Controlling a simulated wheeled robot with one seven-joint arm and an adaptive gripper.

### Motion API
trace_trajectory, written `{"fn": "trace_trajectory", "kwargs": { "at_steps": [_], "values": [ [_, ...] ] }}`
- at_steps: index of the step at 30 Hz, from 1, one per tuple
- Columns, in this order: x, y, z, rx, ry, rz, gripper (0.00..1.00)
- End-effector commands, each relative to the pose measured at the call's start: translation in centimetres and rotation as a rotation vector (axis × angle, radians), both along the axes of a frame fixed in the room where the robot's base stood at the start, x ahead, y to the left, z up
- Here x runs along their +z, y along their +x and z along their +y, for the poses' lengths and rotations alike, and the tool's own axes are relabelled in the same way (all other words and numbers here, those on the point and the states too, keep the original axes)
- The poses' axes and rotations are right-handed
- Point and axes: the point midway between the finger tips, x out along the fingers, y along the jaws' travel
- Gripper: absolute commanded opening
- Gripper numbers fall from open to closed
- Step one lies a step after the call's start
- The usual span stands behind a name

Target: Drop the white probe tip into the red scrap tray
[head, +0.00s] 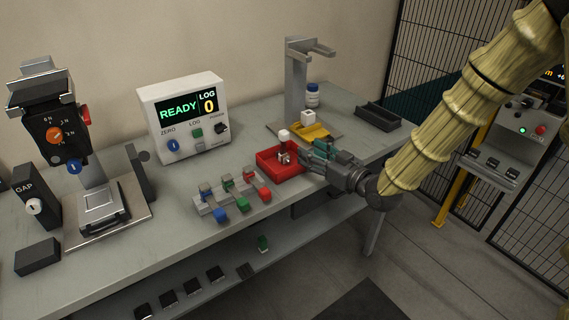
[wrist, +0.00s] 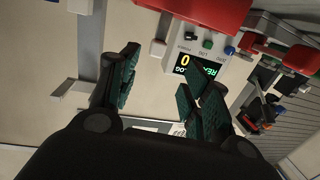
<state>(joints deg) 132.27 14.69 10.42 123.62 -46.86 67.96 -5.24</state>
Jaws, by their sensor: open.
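The red scrap tray (head: 267,166) sits near the bench's front edge, and a red surface that looks like it fills the top of the wrist view (wrist: 208,12). A white block-like piece (head: 284,134) shows at the tray's back edge, above a small metallic piece (head: 285,158) inside the tray. Another white block (head: 308,117) stands behind, by a yellow holder. I cannot tell for certain which is the white probe tip. My gripper (head: 309,156) is beside the tray's right side, pointing left. Its teal fingers are apart in the wrist view (wrist: 160,90), with nothing seen held between them.
A rack with coloured pieces (head: 229,192) stands left of the tray. The READY display box (head: 183,117) is behind it.

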Motion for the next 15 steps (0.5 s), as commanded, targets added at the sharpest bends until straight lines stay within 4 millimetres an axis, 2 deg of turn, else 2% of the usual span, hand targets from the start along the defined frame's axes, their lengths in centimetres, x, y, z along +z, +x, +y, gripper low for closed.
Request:
{"fn": "trace_trajectory", "kwargs": {
  "at_steps": [6, 15],
  "values": [
    [0.2, -3.0, -2.9, -0.002, 0.000, 0.001, 0.48],
    [0.4, -5.4, -5.1, -0.001, 0.001, -0.001, 0.48]
  ]
}}
